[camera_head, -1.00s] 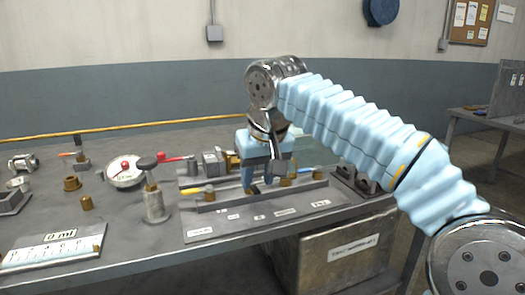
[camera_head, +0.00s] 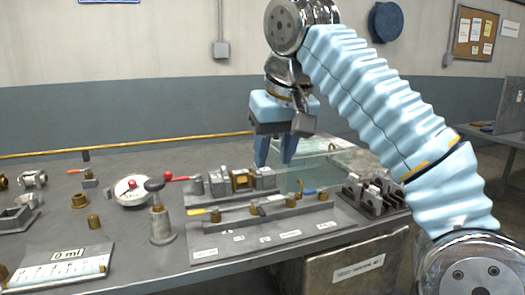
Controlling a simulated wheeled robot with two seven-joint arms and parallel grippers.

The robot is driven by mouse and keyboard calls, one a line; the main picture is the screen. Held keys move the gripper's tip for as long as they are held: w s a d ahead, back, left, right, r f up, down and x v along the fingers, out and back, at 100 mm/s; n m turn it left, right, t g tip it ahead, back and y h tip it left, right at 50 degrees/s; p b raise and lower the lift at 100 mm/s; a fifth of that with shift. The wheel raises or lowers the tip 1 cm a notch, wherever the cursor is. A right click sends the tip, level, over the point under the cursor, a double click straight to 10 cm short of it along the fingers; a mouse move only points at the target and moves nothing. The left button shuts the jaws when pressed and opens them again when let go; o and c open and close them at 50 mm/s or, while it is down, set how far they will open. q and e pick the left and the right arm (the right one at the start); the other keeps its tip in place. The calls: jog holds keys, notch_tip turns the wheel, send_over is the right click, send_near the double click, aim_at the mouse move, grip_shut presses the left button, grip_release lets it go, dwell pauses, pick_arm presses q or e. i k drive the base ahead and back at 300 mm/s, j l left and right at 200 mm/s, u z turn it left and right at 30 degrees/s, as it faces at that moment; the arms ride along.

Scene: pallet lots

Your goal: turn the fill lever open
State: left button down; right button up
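A grey valve manifold (camera_head: 228,228) lies on the bench with several small valves and white labels along its front. The labels are too small to read, so I cannot tell which lever is the fill lever. A yellow lever (camera_head: 197,211) is at its left end, a dark lever (camera_head: 262,209) near its middle and a blue lever (camera_head: 309,191) toward its right. A red-handled lever (camera_head: 176,178) stands behind, at the left of a fixture with brass parts. My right gripper (camera_head: 275,164) is above and behind the manifold, fingers down, apart and empty. My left gripper is out of view.
A round gauge (camera_head: 132,191) and a hand pump (camera_head: 161,225) stand left of the manifold. A measuring scale reading 0 ml (camera_head: 68,254) lies front left. Dark blocks (camera_head: 372,195) stand at the right. A clear panel (camera_head: 335,165) is behind the manifold.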

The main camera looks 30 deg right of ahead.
aim_at(323, 189)
jog(key=k, duration=1)
